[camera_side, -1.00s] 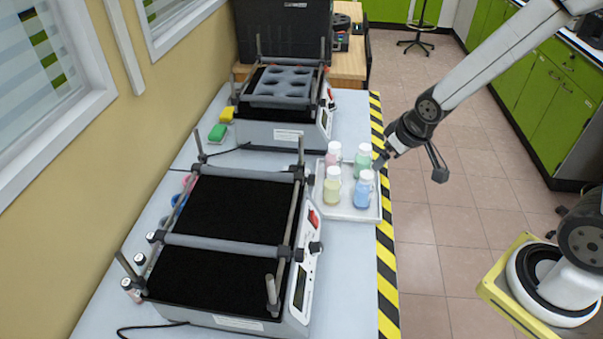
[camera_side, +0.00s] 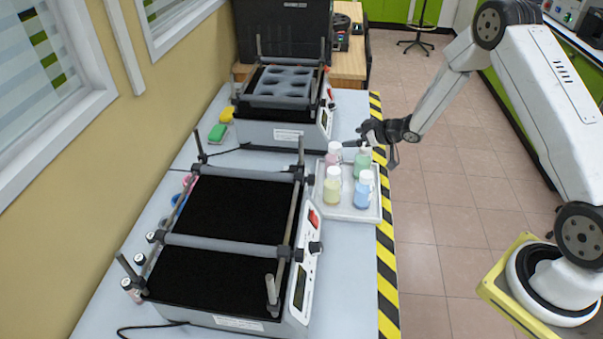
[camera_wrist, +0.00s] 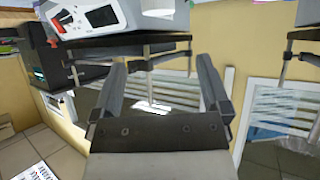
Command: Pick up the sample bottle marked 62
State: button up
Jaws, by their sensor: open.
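Several white-capped sample bottles stand upright on a white tray (camera_side: 358,213): a pink bottle (camera_side: 332,158), a green bottle (camera_side: 362,164), a yellow bottle (camera_side: 332,188) and a blue bottle (camera_side: 362,193). No number can be read on any of them, so I cannot tell which is marked 62. My gripper (camera_side: 366,138) is by the back of the tray, near the green bottle in the side view. In the wrist view my gripper (camera_wrist: 160,72) has its two fingers wide apart with nothing held.
A black-topped shaker with bars (camera_side: 220,220) fills the table's near left. A second shaker with a grey rack (camera_side: 283,88) stands behind. Green (camera_side: 217,133) and yellow (camera_side: 227,114) blocks lie left of it. Yellow-black tape (camera_side: 385,245) marks the table's right edge.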

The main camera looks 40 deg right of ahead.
aim_at(338, 146)
jog(key=f, duration=0.1)
jog(key=f+y, duration=0.1)
jog(key=d+f+y, duration=0.1)
jog(key=shift+f+n+t, duration=0.25)
jog(key=shift+n+t, duration=0.05)
jog(key=shift+n, duration=0.1)
jog(key=shift+x, duration=1.35)
jog(key=shift+w+a, duration=0.1)
jog(key=shift+x, duration=2.45)
grip_shut()
